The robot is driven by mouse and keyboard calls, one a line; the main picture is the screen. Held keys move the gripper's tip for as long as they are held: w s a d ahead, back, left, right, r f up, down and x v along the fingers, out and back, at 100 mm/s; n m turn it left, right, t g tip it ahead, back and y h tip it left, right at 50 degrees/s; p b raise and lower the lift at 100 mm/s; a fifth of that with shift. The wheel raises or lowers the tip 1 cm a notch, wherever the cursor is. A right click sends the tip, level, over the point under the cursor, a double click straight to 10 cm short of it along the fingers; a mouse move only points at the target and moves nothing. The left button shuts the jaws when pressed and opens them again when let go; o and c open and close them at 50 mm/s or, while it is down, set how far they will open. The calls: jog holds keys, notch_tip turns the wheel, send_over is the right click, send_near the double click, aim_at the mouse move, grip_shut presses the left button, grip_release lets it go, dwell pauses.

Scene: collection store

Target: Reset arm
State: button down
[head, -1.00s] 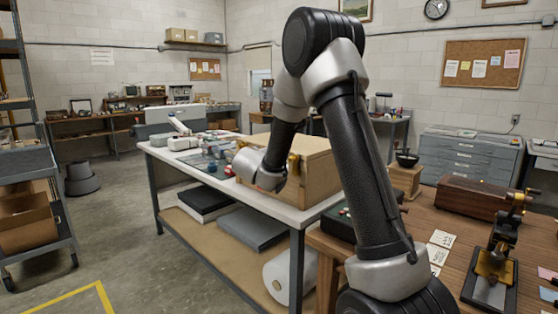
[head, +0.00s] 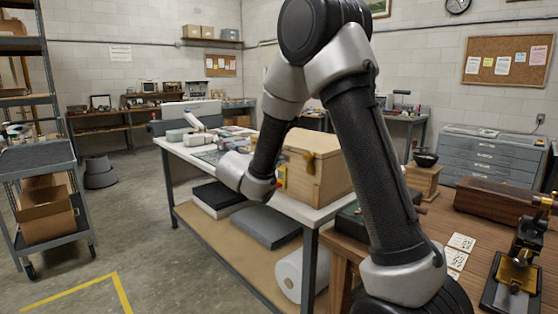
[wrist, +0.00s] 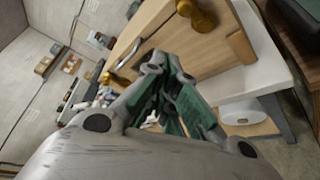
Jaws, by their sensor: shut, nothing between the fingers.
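My gripper (wrist: 172,88) shows in the wrist view with its fingers drawn together and nothing between them. It is in front of the wooden box (wrist: 215,45), which has brass-coloured fittings; I cannot tell the exact gap. In the head view my arm rises from the lower right, bends at the top and comes down in front of the white-topped table (head: 322,212). The wooden box (head: 318,180) stands on that table, partly hidden by my arm. The gripper's fingers are hidden behind my wrist in the head view.
A wooden bench (head: 478,225) with a brass instrument (head: 518,275) and a long dark wooden case (head: 490,192) is at the right. A grey shelf cart (head: 40,160) with a cardboard box (head: 45,213) stands at the left. The concrete floor (head: 150,245) between is clear.

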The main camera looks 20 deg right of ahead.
jog(key=shift+a, duration=0.1)
dwell(0.4)
jog(key=s+d+f+m+g+y, duration=0.1)
jog(key=s+d+m+g, duration=0.15)
jog(key=s, duration=0.45)
jog(key=s+d+f+m+g, duration=0.1)
jog(key=s+d+f+g, duration=0.1)
jog(key=s+d+g, duration=0.3)
jog(key=s+d+f+m+g+y, duration=0.1)
jog(key=s+d+m+g, duration=0.15)
jog(key=s, duration=0.55)
jog(key=s+a+r+m+t+y, duration=0.1)
jog(key=s+a+r+m+y, duration=0.1)
jog(key=s, duration=0.4)
jog(key=s+a+r+m+t+y, duration=0.1)
jog(key=s+a+r+m+y, duration=0.1)
jog(key=s, duration=0.5)
jog(key=s+a+r+m+t+y, duration=0.1)
jog(key=s+a+r+m+y, duration=0.1)
jog(key=s+y, duration=0.3)
jog(key=shift+s+a+r+m+t+y, duration=0.3)
jog(key=shift+s+a+r+m, duration=0.1)
jog(key=shift+s+a+m, duration=0.35)
